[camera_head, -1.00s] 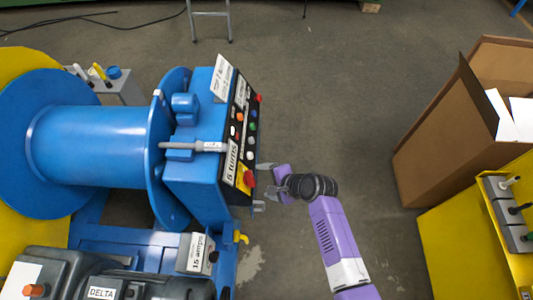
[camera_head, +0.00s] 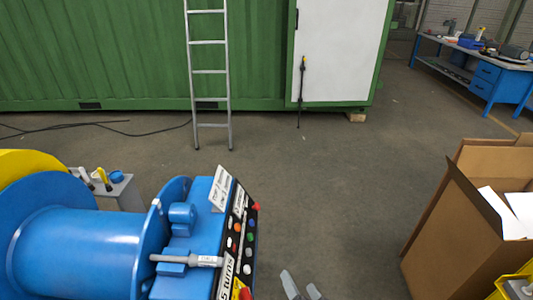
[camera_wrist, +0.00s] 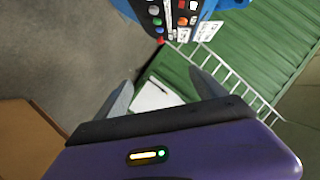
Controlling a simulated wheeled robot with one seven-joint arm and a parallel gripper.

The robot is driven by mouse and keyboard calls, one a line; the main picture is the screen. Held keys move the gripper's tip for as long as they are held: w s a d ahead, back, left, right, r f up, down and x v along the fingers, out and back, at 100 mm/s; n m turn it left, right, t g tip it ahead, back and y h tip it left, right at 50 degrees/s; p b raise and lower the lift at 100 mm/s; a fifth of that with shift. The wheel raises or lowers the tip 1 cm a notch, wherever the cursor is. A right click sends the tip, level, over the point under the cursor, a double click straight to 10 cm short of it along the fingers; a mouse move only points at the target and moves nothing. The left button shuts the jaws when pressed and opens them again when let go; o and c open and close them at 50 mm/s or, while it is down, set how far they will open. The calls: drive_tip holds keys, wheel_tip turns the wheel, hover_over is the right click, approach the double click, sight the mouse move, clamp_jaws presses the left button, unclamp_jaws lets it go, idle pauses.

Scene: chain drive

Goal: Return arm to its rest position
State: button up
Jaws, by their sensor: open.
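My gripper (camera_head: 301,287) shows only as two grey fingertips at the bottom edge of the head view, to the right of the blue machine's control panel (camera_head: 236,240). The fingers stand apart with nothing between them. The wrist view shows the same open gripper (camera_wrist: 162,92) with its purple body below. The control panel (camera_wrist: 172,14) is at the top of that view, beyond the fingers and apart from them. The rest of my arm is out of the head view.
The blue drum (camera_head: 80,250) is at lower left. A cardboard box (camera_head: 455,240) with papers stands at right. A ladder (camera_head: 209,70) leans on the green container (camera_head: 100,55). A blue workbench (camera_head: 485,75) is at far right. The middle floor is clear.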

drive_tip(key=s+d+r+n+h+b, duration=0.1)
drive_tip(key=s+d+r+n, duration=0.1)
drive_tip(key=s, duration=0.9)
drive_tip(key=s+d+r+n+t+h+b, duration=0.1)
drive_tip(key=s+d+r, duration=0.4)
drive_tip(key=s, duration=0.7)
drive_tip(key=s+d+r+n+h+b, duration=0.1)
drive_tip(key=s+d+r+n+b, duration=0.1)
drive_tip(key=s, duration=1)
drive_tip(key=shift+s+d+r+n+t+h+b, duration=0.15)
drive_tip(key=shift+d+r+n+t+h+b, duration=0.25)
drive_tip(key=shift+d+r, duration=0.9)
drive_tip(key=shift+a+r, duration=0.3)
drive_tip(key=shift+a, duration=0.05)
